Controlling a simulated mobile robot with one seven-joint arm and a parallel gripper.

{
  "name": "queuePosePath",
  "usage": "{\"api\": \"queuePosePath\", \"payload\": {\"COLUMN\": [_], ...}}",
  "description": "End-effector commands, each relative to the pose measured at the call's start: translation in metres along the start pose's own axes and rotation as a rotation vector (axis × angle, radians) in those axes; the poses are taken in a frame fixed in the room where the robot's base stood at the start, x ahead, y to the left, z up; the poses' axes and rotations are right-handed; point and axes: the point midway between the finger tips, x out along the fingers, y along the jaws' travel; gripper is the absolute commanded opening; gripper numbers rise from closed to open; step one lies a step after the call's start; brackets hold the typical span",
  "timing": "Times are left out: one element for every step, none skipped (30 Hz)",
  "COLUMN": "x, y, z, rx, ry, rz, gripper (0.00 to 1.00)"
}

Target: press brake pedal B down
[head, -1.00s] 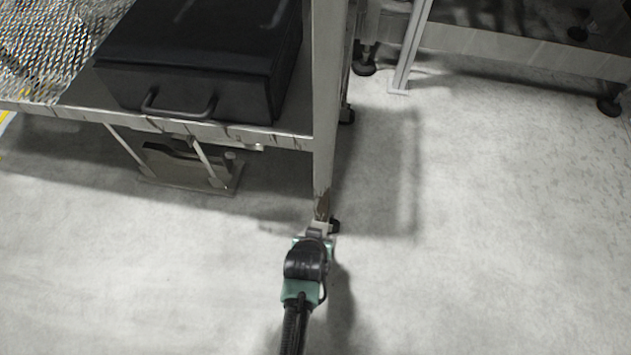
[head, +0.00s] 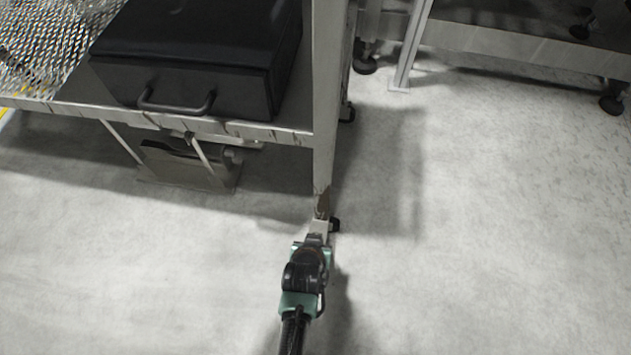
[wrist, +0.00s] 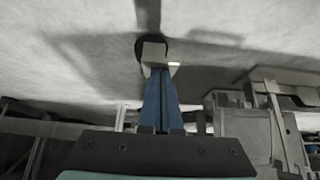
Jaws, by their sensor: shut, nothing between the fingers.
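My gripper (head: 317,237) is low down at the foot of the table's corner post in the head view. In the wrist view its blue fingers (wrist: 160,78) are together with nothing between them. Their tips overlap a pale block (wrist: 152,52) on a dark caster wheel (wrist: 139,46); I cannot tell whether they touch it. This block may be brake pedal B, but no label is readable. In the head view the dark caster (head: 334,224) shows just right of the fingertips, below the post's brown lower end (head: 322,203). The gripper partly hides the foot there.
The metal table (head: 290,138) carries a black case with a handle (head: 190,75). A pedal-like metal unit (head: 185,165) sits on the floor under the table. Another frame (head: 520,47) on dark feet stands at the back right. The floor (head: 500,240) at right is clear.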

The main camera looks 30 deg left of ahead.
Motion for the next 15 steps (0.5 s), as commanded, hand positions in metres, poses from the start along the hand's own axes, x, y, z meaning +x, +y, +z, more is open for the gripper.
{"api": "queuePosePath", "payload": {"x": [0.001, 0.001, 0.001, 0.001, 0.001, 0.002, 0.002, 0.002, 0.003, 0.003, 0.004, 0.004, 0.005, 0.006, 0.007], "y": [0.000, 0.000, 0.000, 0.000, 0.000, 0.000, 0.000, 0.000, 0.000, 0.000, 0.000, 0.000, 0.000, 0.000, 0.000], "z": [0.002, 0.002, 0.003, 0.003, 0.004, 0.004, 0.005, 0.006, 0.007, 0.008, 0.009, 0.011, 0.013, 0.014, 0.015], "rx": [0.000, 0.000, 0.000, 0.000, 0.000, 0.000, 0.000, 0.000, 0.001, 0.001, 0.001, 0.001, 0.001, 0.001, 0.001], "ry": [0.006, 0.010, 0.016, 0.021, 0.026, 0.032, 0.038, 0.045, 0.055, 0.065, 0.075, 0.090, 0.104, 0.118, 0.140], "rz": [0.000, 0.000, 0.000, 0.000, 0.000, 0.000, 0.000, 0.000, 0.000, 0.000, 0.000, 0.000, 0.000, 0.000, 0.001], "gripper": [0.00, 0.00, 0.00, 0.00, 0.00, 0.00, 0.00, 0.00, 0.00, 0.00, 0.00, 0.00, 0.00, 0.00, 0.00]}}
